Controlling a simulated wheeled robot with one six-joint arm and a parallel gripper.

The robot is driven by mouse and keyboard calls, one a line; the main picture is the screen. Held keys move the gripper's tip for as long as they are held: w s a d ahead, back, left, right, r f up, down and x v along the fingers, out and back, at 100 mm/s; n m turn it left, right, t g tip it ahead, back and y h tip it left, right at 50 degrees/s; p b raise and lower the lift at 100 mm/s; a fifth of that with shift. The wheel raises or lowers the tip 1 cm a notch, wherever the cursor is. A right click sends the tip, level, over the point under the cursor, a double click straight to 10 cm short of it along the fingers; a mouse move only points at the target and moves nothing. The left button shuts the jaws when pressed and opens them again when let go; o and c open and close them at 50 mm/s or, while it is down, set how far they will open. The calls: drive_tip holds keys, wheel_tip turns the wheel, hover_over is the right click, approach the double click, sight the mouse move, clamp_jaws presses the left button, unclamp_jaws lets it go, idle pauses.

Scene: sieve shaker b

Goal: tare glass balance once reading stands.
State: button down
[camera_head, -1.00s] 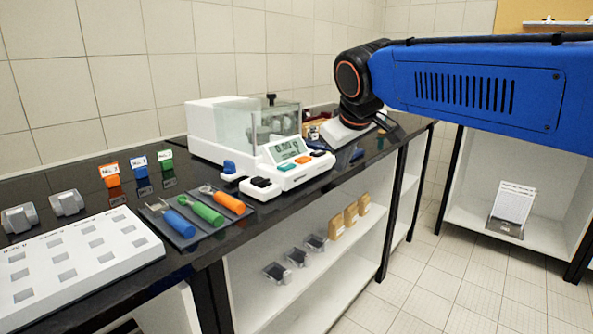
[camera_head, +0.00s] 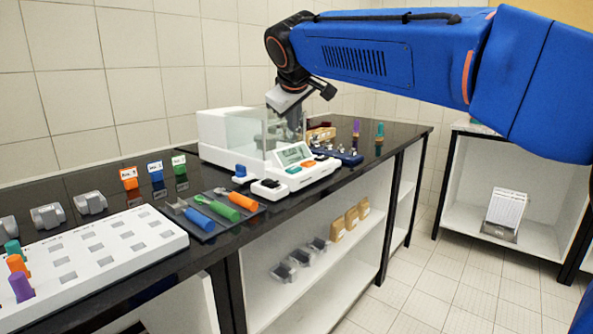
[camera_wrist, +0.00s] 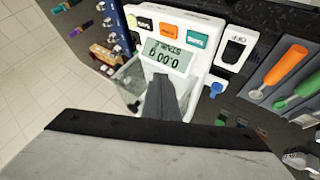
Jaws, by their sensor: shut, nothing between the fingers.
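The glass balance (camera_head: 226,137) is a white unit with a clear glass shield (camera_head: 247,135) on the black bench. Its display (camera_head: 293,153) faces front; in the wrist view the display (camera_wrist: 168,54) appears upside down and seems to read zeros. Below it are a teal button (camera_head: 293,169), an orange button (camera_head: 307,163) and a dark button (camera_head: 320,157); the wrist view also shows the orange one (camera_wrist: 168,31). Button labels are too small to read. My gripper (camera_head: 296,128) points down near the shield and display, shut and empty; its fingers (camera_wrist: 160,90) overlap the display's lower surroundings in the wrist view.
A small white unit with a black pad (camera_head: 268,188) stands in front of the balance. A dark mat (camera_head: 205,228) with several coloured-handled tools and a white slotted tray (camera_head: 130,245) lie left. A blue rack (camera_head: 345,157) with small metal pieces is right of the balance.

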sight(294, 170)
drive_tip(key=shift+f, duration=4.4)
drive_tip(key=shift+f, duration=0.2)
drive_tip(key=shift+f, duration=0.2)
drive_tip(key=shift+f, duration=0.5)
drive_tip(key=shift+r, duration=0.9)
drive_tip(key=shift+r, duration=2.5)
